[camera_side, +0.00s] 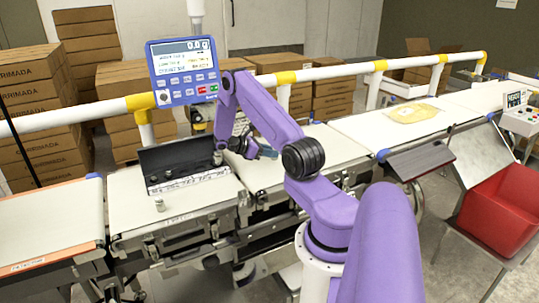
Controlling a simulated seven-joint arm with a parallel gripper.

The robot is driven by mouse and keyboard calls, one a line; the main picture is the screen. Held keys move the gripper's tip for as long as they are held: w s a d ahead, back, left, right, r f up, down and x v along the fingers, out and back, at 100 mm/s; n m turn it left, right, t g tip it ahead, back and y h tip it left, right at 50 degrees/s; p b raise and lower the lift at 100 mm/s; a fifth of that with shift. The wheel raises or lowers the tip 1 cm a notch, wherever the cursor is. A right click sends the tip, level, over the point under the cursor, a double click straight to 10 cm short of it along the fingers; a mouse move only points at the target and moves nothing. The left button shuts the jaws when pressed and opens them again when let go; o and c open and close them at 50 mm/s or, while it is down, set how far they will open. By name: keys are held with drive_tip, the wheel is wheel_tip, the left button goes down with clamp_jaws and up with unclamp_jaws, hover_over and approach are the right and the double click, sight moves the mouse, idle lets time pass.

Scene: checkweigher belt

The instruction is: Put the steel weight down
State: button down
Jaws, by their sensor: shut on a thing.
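My gripper (222,152) is at the right end of an open black case (178,158), above the pale weighing belt. It is shut on a small steel weight (217,158), which shows as a grey shape at the fingertips. The fingers are small and partly hidden by my wrist. I cannot tell whether the held weight touches the case or the belt. Another small steel weight (160,205) stands upright on the belt in front of the case.
A blue display reading 0.0 g (185,70) stands behind the case. A white rail (330,72) with yellow joints runs behind the belts. A yellowish flat package (412,113) lies on the right belt. A red bin (500,208) is at right. The near left belt (50,220) is clear.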

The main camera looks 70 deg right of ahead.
drive_tip(key=shift+f, duration=0.55)
drive_tip(key=shift+f, duration=0.15)
drive_tip(key=c, duration=0.9)
unclamp_jaws()
drive_tip(key=shift+o, duration=0.2)
